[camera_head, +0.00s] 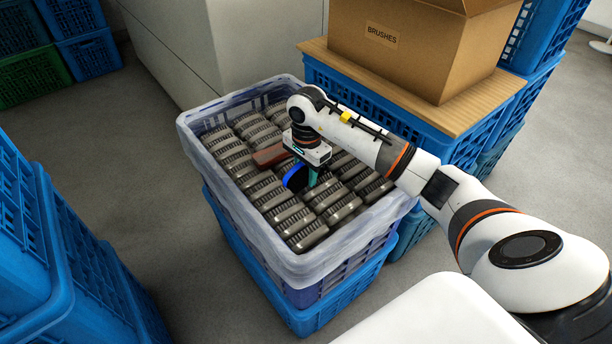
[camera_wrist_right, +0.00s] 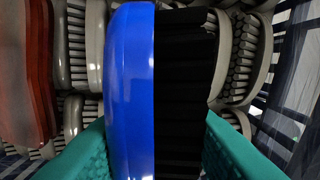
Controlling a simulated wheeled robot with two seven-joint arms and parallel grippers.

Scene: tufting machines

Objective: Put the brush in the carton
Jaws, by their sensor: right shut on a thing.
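A brush with a glossy blue back (camera_head: 294,179) and black bristles is between the teal fingers of my right gripper (camera_head: 302,178), which is shut on it. It is low in the crate, right at the grey brushes. In the right wrist view the blue back (camera_wrist_right: 130,90) and black bristles (camera_wrist_right: 185,90) fill the middle, with a finger on each side. The brown carton (camera_head: 395,52), labelled BRUSHES, stands at the top right. Its inside is hidden from this angle. My left gripper is not in view.
A plastic-lined crate (camera_head: 238,224) holds rows of grey brushes (camera_head: 307,236) and one red-brown brush (camera_head: 269,156), stacked on a blue crate (camera_head: 305,312). The carton rests on a wooden board (camera_head: 340,70) over blue crates. More blue crates (camera_head: 60,255) stand left.

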